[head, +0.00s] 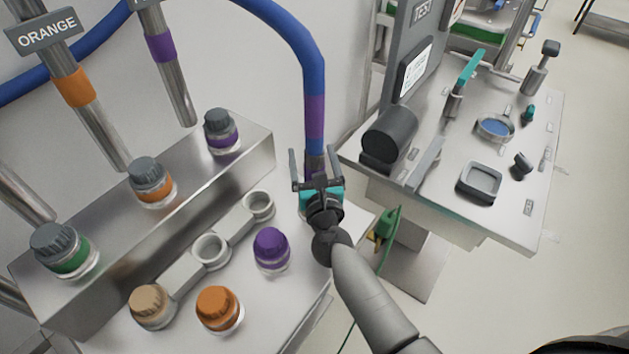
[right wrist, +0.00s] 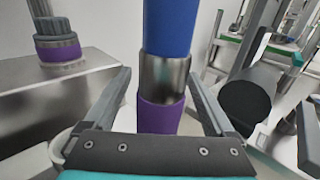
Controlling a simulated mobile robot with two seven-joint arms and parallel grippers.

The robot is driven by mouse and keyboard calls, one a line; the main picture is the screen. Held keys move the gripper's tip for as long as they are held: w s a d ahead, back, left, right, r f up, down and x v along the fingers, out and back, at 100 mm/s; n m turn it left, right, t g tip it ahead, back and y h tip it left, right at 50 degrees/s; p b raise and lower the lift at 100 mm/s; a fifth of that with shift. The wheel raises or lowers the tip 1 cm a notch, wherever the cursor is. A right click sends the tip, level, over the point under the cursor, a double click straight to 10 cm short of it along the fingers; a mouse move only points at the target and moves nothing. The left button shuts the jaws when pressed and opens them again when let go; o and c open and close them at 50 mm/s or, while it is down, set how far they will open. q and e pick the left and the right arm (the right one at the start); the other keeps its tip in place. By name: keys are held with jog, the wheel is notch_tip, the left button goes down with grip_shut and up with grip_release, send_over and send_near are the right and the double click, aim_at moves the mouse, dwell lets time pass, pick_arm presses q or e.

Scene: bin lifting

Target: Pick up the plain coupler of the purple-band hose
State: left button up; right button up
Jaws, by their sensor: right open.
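The blue hose (head: 292,32) hangs down at the picture's middle with a purple band (head: 315,115) around it. Its lower end has a short metal collar with a purple part below. The right wrist view shows this metal coupler (right wrist: 165,78) under the blue hose, with the purple part (right wrist: 160,116) beneath it. My right gripper (head: 316,172) is at this lower end. It is open, with one finger on each side of the hose end and visible gaps beside it. The hose's lowest tip is hidden behind the gripper body. My left gripper is not in view.
A metal bench holds purple (head: 271,250), orange (head: 218,308) and tan (head: 150,305) caps, plus open ports (head: 211,250). A raised step behind carries more capped ports (head: 221,131). Right stands a test table (head: 525,215) with a black cylinder (head: 390,133) close to my gripper.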

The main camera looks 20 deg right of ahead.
jog(key=shift+w, duration=0.15)
jog(key=shift+c, duration=0.2)
grip_shut()
dwell(0.5)
